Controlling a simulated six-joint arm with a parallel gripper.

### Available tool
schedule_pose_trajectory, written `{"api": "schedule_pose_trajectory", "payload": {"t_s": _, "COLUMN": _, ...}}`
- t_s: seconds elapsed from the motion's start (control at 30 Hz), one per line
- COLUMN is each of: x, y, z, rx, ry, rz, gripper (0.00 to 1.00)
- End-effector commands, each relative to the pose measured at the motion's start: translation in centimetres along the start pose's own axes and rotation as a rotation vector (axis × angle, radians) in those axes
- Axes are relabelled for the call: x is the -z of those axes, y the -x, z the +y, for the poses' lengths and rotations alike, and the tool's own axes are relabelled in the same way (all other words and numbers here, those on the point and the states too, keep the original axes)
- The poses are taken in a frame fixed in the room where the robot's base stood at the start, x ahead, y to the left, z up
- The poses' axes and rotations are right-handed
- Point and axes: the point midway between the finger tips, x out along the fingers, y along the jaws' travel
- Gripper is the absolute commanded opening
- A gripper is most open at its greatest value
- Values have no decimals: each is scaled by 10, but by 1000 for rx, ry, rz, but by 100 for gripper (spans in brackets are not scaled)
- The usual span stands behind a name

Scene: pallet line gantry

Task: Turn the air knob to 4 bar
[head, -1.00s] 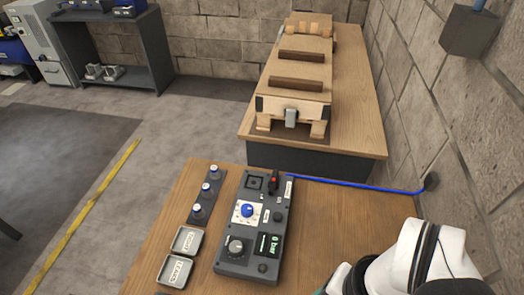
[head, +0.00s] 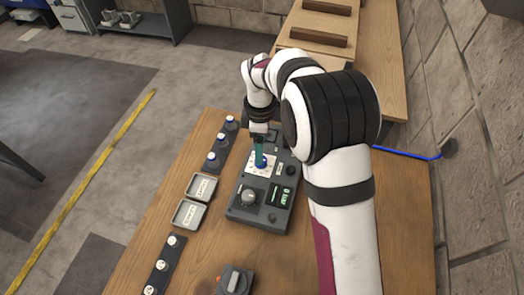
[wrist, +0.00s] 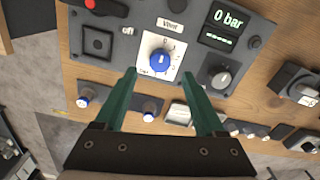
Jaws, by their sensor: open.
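A blue knob (head: 261,163) sits on a white dial plate on the dark control box (head: 240,214). The wrist view shows the blue knob (wrist: 159,62) with a white pointer mark and a printed scale around it. The box's display (wrist: 227,18) reads 0 bar. My gripper (head: 259,156) points down at the blue knob. In the wrist view my gripper (wrist: 159,73) is open, its green fingers to either side of the knob in the picture and empty. I cannot tell whether they touch the knob or how high they are.
A grey knob (wrist: 221,77) is beside the blue one on the box. A red switch (wrist: 90,3) and a black square fitting (wrist: 97,43) are also there. Two small labelled trays (head: 202,187) and knob strips (head: 219,148) lie left of the box. A blue hose (head: 405,153) runs to the wall.

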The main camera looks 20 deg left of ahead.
Motion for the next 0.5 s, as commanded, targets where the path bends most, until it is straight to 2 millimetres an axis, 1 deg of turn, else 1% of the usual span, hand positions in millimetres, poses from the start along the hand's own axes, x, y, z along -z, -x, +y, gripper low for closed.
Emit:
{"api": "schedule_pose_trajectory", "payload": {"t_s": 0.03, "x": 0, "y": -13, "z": -1, "rx": 3, "ry": 1, "rz": -2, "gripper": 72}}
{"api": "schedule_pose_trajectory", "payload": {"t_s": 0.1, "x": 0, "y": -28, "z": -1, "rx": 3, "ry": 0, "rz": -1, "gripper": 72}}
{"api": "schedule_pose_trajectory", "payload": {"t_s": 0.2, "x": 0, "y": -42, "z": 0, "rx": 1, "ry": -1, "rz": -1, "gripper": 72}}
{"api": "schedule_pose_trajectory", "payload": {"t_s": 0.33, "x": 0, "y": -52, "z": 0, "rx": 0, "ry": -1, "rz": 0, "gripper": 72}}
{"api": "schedule_pose_trajectory", "payload": {"t_s": 0.5, "x": 0, "y": -54, "z": 0, "rx": -1, "ry": -1, "rz": 0, "gripper": 72}}
